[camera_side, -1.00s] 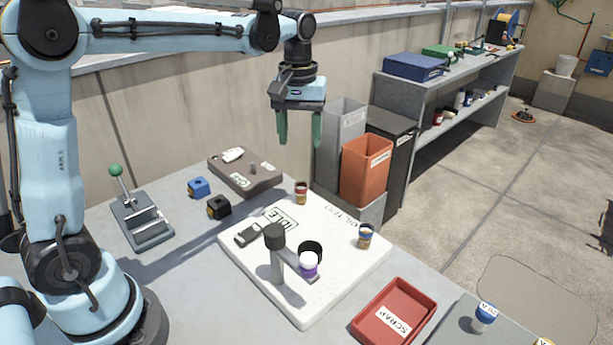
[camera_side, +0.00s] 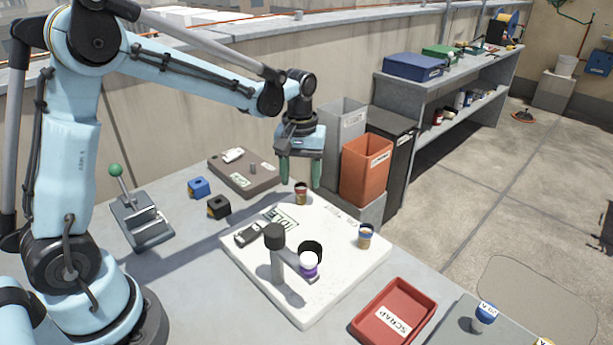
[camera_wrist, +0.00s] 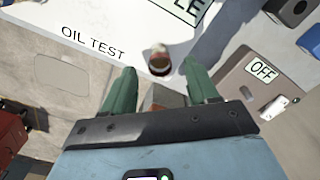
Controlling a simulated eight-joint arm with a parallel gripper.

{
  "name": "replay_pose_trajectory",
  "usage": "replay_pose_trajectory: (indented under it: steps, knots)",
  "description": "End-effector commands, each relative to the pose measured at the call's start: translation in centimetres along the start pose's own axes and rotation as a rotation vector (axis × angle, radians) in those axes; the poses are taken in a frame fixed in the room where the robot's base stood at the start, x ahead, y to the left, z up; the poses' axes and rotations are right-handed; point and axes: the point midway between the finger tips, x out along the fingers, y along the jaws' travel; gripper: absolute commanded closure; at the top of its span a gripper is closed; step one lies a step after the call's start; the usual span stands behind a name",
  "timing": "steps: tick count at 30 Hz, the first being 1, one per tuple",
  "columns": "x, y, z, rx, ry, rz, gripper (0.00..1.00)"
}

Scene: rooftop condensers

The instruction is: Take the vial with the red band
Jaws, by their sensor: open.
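The vial with the red band (camera_side: 301,193) stands upright at the back corner of the white oil test board (camera_side: 345,273). In the wrist view the vial (camera_wrist: 159,60) shows from above, just beyond and between the fingertips. My gripper (camera_side: 299,183) is open above and around the vial's top in the side view; its green fingers (camera_wrist: 163,73) are apart with nothing between them. A vial with a blue band (camera_side: 366,236) stands at the board's right.
A brown box marked OFF (camera_side: 240,176) lies behind left. Orange (camera_side: 366,170) and grey bins stand close behind right. A red scrap tray (camera_side: 393,314) is at the front right.

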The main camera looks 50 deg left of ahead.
Motion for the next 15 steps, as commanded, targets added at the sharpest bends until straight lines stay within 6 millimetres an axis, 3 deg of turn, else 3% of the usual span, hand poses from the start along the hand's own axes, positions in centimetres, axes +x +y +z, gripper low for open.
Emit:
replay_pose_trajectory:
  steps: [6,14,15]
  knots:
    - [2.2,0.0,0.0,0.0,0.001,0.0,0.41]
    - [2.4,0.0,0.1,0.0,0.001,0.0,0.41]
    - [2.4,0.0,0.1,0.0,0.001,0.0,0.46]
